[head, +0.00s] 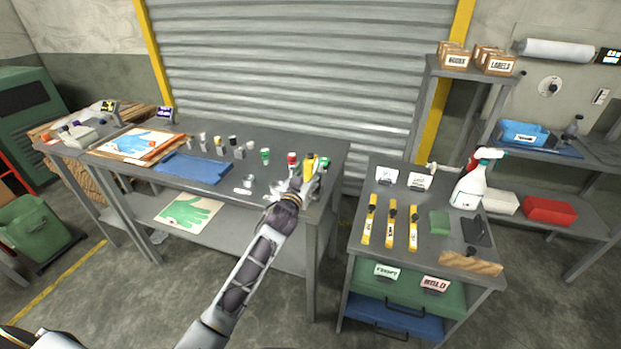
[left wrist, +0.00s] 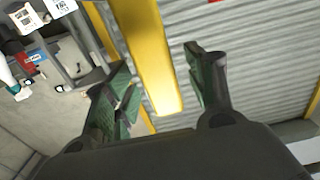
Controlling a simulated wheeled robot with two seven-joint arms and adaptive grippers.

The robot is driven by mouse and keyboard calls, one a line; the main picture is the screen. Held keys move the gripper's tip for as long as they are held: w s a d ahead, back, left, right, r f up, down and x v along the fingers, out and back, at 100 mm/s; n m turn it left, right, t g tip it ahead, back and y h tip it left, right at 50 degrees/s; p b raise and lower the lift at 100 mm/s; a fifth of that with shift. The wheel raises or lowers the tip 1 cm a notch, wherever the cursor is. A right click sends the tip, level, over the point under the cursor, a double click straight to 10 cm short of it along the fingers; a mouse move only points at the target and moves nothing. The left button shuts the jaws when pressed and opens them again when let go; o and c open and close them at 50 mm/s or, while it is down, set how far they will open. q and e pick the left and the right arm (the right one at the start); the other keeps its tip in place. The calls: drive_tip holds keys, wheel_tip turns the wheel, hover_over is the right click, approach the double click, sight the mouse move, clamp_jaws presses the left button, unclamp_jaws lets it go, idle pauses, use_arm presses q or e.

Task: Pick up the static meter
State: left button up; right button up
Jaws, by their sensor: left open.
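A yellow upright object (head: 309,166), which looks like the static meter, is at the right end of the long grey workbench (head: 310,143). My left gripper (head: 298,186) is right at it and hides its lower part. In the left wrist view, a long yellow body (left wrist: 150,60) shows between the two spread fingers of the left gripper (left wrist: 165,95). A gap shows between this body and the right-hand finger; contact with the other finger is unclear. My right gripper is in neither view.
Small bottles and jars, including a red-capped one (head: 292,159) and a green-capped one (head: 265,155), stand close left of the gripper. A blue cloth (head: 193,168) lies further left. A cart (head: 350,245) with yellow tools (head: 390,224) and a spray bottle (head: 470,185) stands to the right.

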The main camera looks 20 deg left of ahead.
use_arm(q)
drive_tip(key=shift+w, duration=1.25)
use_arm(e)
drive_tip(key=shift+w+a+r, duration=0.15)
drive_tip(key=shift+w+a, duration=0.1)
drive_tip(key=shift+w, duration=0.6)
